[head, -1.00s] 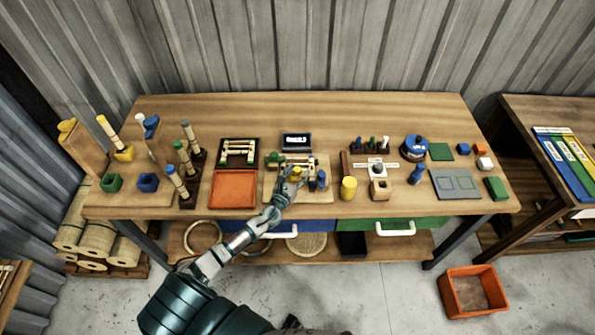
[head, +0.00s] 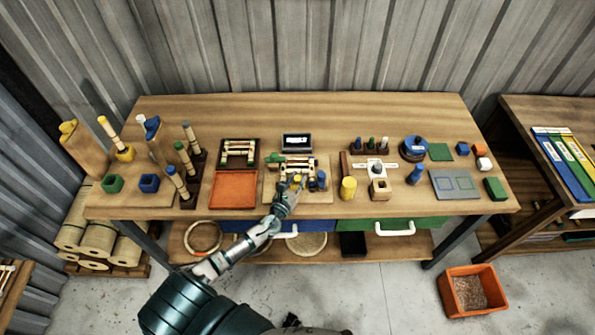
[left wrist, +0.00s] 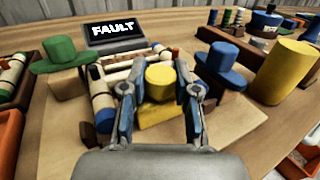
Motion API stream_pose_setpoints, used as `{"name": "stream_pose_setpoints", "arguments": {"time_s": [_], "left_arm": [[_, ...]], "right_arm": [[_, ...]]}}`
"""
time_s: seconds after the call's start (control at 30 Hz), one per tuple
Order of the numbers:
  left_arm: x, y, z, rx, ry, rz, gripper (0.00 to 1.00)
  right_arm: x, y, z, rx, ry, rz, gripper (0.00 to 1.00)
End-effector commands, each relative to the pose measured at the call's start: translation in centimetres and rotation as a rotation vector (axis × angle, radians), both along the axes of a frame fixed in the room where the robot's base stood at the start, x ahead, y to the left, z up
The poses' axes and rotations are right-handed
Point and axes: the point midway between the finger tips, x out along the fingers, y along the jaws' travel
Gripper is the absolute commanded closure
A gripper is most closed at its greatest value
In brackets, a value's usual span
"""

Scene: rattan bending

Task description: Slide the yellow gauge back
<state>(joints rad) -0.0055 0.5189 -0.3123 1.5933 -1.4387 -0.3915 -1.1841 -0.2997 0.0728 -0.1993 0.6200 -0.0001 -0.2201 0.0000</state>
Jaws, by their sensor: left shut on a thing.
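The yellow gauge, a round knob on a yellow block, sits on the wooden fixture board. It shows in the left wrist view (left wrist: 160,82) and in the head view (head: 297,178). My left gripper (head: 293,187) reaches over the board's front part. In the left wrist view my left gripper (left wrist: 160,88) has one finger on each side of the knob and is shut on it. A pale rattan frame (left wrist: 102,105) lies beside and behind the gauge. A green knob (left wrist: 60,50) stands left of it and a blue knob (left wrist: 228,65) right. My right gripper is not in view.
A small display (left wrist: 113,32) behind the board reads FAULT. An orange tray (head: 234,189) lies left of the board. The table's back strip is clear.

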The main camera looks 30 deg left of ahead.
Motion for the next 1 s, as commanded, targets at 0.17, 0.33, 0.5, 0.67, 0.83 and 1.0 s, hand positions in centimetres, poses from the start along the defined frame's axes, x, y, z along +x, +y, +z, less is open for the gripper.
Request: {"name": "stream_pose_setpoints", "arguments": {"time_s": [0.17,0.33,0.5,0.67,0.83,1.0], "left_arm": [[-3.0,-1.9,0.0,-0.001,0.004,-0.003,1.0],[-3.8,-2.3,0.0,0.0,0.002,-0.001,1.0],[-3.8,-2.4,0.0,0.0,0.002,-0.002,1.0],[-3.8,-2.4,0.0,-0.001,0.002,-0.003,0.44],[-3.7,-2.4,0.0,-0.001,0.003,-0.002,0.44],[-4.0,-2.4,-0.1,-0.001,0.003,-0.002,0.44]], "right_arm": [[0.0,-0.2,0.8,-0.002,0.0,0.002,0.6],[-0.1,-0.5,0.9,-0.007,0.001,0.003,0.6],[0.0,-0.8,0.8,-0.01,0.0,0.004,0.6],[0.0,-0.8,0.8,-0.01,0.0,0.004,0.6],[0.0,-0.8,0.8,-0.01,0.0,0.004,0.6],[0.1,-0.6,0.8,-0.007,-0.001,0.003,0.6]]}}
